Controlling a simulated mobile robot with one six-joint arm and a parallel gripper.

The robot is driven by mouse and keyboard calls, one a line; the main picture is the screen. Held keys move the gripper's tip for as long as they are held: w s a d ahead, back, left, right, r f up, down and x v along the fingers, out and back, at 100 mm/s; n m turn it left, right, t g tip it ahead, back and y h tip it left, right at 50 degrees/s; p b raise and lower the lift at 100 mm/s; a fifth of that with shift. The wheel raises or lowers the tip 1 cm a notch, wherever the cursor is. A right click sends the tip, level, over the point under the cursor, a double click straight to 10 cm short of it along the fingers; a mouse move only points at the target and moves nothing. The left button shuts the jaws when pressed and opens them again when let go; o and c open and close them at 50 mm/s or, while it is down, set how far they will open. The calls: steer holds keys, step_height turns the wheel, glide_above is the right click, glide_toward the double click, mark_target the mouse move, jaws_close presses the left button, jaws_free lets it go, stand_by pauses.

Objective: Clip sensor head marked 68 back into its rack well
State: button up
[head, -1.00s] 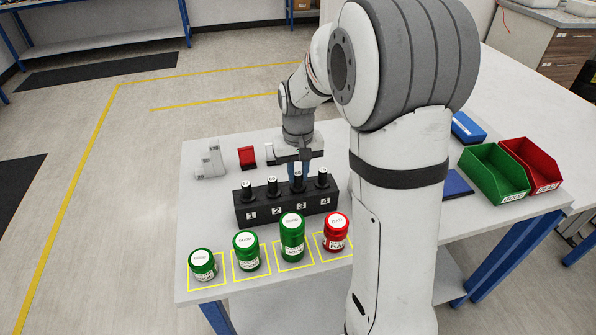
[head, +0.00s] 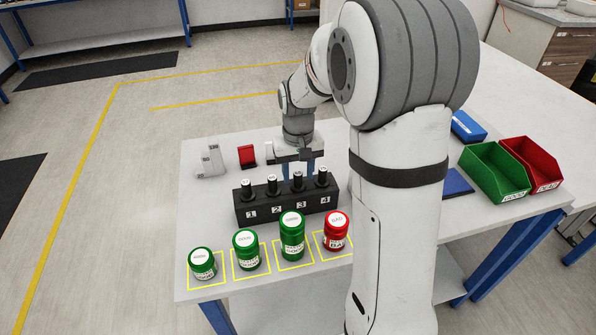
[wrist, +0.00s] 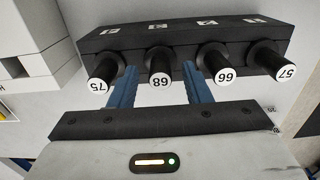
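The sensor head marked 68 (wrist: 160,68) is a black cylinder with a white end label. It stands in the rack at well 3 in the head view (head: 297,183), about level with its neighbours. My gripper (wrist: 163,88) is open, its two blue fingers on either side of head 68 with gaps visible. In the head view my gripper (head: 298,168) is just behind the rack. The black rack (head: 262,212) has wells labelled 1 to 4. Heads marked 75 (wrist: 103,72), 66 (wrist: 222,68) and 57 (wrist: 270,62) stand in the other wells. How deep head 68 sits is hidden.
Green jars (head: 246,252) and a red jar (head: 336,232) stand in yellow squares before the rack. A red block (head: 247,156) and a grey stepped piece (head: 212,160) lie behind left. Green (head: 490,172) and red (head: 535,165) bins stand right.

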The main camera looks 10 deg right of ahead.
step_height(320, 180, up, 8)
steer(key=shift+f, duration=0.1)
stand_by(0.5)
stand_by(0.4)
